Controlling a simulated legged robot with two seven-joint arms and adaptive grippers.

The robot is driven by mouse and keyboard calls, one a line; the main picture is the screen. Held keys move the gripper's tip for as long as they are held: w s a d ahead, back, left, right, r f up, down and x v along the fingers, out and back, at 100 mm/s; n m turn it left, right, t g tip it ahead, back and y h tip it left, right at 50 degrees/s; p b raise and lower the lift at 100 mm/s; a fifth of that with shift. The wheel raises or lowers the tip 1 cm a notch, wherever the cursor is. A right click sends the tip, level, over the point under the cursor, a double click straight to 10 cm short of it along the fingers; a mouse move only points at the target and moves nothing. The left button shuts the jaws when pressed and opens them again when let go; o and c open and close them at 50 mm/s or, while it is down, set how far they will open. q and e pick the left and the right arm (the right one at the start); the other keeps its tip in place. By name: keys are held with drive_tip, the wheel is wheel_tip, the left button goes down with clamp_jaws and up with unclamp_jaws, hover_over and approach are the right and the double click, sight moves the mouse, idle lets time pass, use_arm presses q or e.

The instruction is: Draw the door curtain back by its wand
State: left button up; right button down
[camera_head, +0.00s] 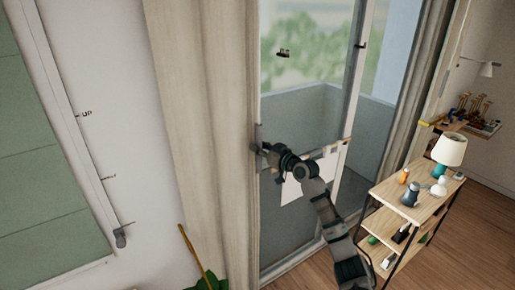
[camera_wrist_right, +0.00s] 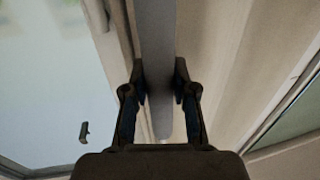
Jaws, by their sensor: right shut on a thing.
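The beige door curtain (camera_head: 205,120) hangs in long folds at the left side of the glass door (camera_head: 295,110). It also shows in the right wrist view (camera_wrist_right: 235,50), to the right of the wand. The grey wand (camera_wrist_right: 157,50) runs upright between the fingers of my right gripper (camera_wrist_right: 159,82). In the head view my right gripper (camera_head: 260,148) is at the curtain's right edge, shut on the wand. The gripper and arm hide part of the wand there. My left gripper is not in view.
A second curtain (camera_head: 422,75) hangs at the door's right side. A wooden shelf unit (camera_head: 388,218) with a lamp (camera_head: 448,150) and small items stands at the right, close to my right arm. A green panel (camera_head: 35,150) is at the left. Bare floor (camera_head: 470,230) shows at lower right.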

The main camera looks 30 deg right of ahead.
drive_tip(key=shift+f, duration=0.3)
drive_tip(key=c, duration=1.3)
unclamp_jaws()
drive_tip(key=shift+a, duration=0.15)
drive_tip(key=o, duration=0.4)
drive_tip(key=shift+a+r, duration=0.1)
drive_tip(key=shift+a, duration=0.05)
drive_tip(key=shift+c, duration=0.2)
drive_tip(key=shift+o, duration=0.2)
drive_tip(key=shift+w+a+r, duration=0.1)
drive_tip(key=shift+a, duration=0.1)
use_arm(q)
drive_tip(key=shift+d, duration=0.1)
use_arm(e)
drive_tip(key=v, duration=1.1)
drive_tip(key=shift+s, duration=0.4)
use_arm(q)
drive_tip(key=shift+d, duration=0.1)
use_arm(e)
drive_tip(key=shift+d, duration=0.25)
